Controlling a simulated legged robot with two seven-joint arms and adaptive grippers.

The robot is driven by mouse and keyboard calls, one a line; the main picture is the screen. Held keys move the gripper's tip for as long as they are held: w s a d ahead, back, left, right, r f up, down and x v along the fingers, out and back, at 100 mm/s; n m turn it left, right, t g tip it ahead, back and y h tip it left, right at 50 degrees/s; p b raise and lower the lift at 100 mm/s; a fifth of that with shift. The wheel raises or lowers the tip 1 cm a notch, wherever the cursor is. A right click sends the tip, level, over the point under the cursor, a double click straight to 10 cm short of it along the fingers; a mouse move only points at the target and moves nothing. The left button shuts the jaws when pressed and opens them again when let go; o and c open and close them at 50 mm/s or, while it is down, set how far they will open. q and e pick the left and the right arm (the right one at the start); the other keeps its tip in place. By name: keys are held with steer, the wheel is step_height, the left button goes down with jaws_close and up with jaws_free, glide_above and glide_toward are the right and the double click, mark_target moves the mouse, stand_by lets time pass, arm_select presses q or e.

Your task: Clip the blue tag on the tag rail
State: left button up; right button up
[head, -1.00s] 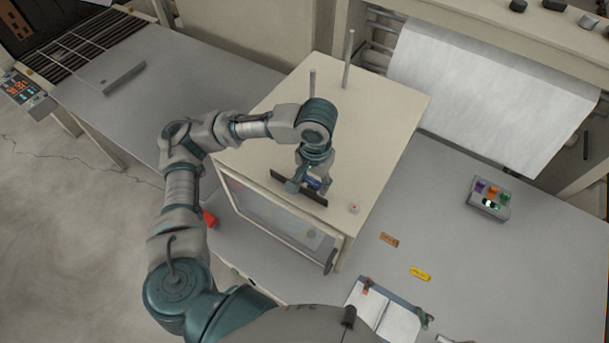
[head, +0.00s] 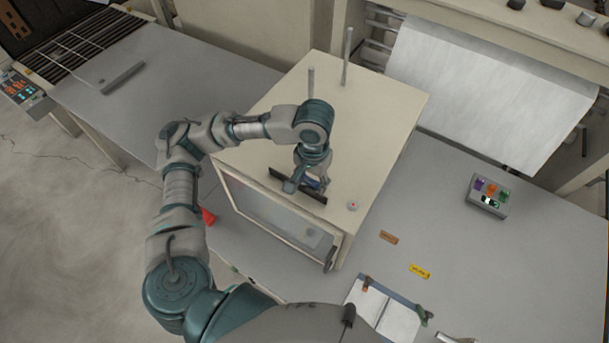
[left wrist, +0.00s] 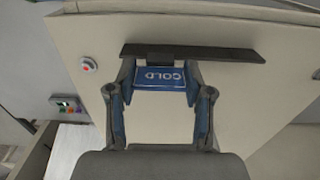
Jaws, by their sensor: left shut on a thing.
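The blue tag (left wrist: 161,77), with the word COLD on it, sits between the fingers of my left gripper (left wrist: 160,90) in the left wrist view. My left gripper (head: 310,182) is shut on it above the cream cabinet top. In the head view the rail (head: 317,196) is partly hidden by my gripper. My right gripper is not in view.
The cream cabinet (head: 390,105) has two upright rods at the back and a red button (head: 353,206) near its front. An orange tag (head: 388,237), a yellow tag (head: 420,271) and an open notebook (head: 385,312) lie on the grey table. A small box (head: 488,197) stands at right.

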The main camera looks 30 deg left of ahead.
arm_select(q)
steer(key=shift+d, duration=0.3)
steer(key=shift+f, duration=0.1)
steer(key=shift+a+f, duration=0.2)
steer(key=shift+a, duration=0.35)
steer(key=shift+w+a+f, duration=0.1)
steer(key=shift+a+f, duration=0.2)
steer(key=shift+a, duration=0.35)
steer(key=shift+d, duration=0.7)
steer(key=shift+d+f, duration=0.15)
steer(key=shift+d, duration=0.1)
steer(key=shift+a, duration=0.25)
steer(key=shift+a+f, duration=0.1)
steer(key=shift+c, duration=0.6)
steer(key=o, duration=0.9)
steer(key=shift+o, duration=0.2)
steer(key=shift+a, duration=0.25)
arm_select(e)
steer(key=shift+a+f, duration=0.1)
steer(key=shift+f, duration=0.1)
